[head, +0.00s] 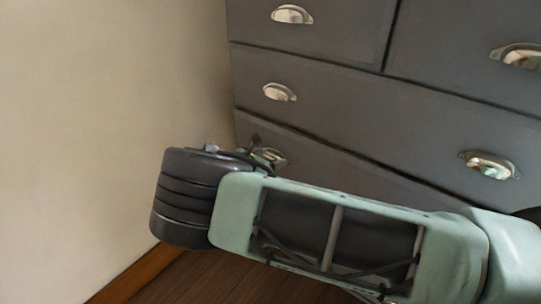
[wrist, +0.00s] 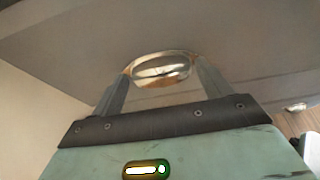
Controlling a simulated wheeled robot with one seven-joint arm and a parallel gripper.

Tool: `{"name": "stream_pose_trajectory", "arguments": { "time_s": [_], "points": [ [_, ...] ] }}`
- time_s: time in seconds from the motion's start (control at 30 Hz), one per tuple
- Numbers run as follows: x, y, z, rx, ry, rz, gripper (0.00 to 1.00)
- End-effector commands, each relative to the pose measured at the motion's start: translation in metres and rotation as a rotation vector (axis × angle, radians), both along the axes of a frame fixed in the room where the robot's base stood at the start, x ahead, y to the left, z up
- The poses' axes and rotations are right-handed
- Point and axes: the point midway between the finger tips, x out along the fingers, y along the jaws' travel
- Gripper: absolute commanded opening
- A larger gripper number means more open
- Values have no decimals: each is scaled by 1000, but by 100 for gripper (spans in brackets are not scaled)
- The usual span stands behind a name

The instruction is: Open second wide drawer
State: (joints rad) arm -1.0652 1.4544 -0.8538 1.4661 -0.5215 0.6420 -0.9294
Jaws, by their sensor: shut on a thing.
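The grey dresser has two wide drawers in view below its top row. The second wide drawer (head: 325,164) is the lower one, partly hidden behind my arm. Its left cup handle (head: 271,156) is silvery and shows just past my gripper (head: 262,155). In the wrist view the handle (wrist: 160,66) sits between the two fingers of my gripper (wrist: 163,72), which is shut on it. The drawer's right part is hidden by my arm. I cannot tell whether the drawer stands slightly out.
The first wide drawer (head: 375,120) above looks closed, with two cup handles. Smaller drawers (head: 335,25) sit above it. A beige wall (head: 100,120) stands close on the left, with a wooden skirting board (head: 135,275) and dark wood floor (head: 200,280) below.

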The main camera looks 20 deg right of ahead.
Motion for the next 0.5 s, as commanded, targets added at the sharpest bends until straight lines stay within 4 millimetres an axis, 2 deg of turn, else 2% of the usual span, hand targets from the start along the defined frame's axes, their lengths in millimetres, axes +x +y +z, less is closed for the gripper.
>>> {"name": "stream_pose_trajectory", "arguments": {
  "time_s": [0.27,0.5],
  "points": [
    [-36,50,1,2,3,5,37],
    [-75,105,0,3,3,5,37]
  ]
}}
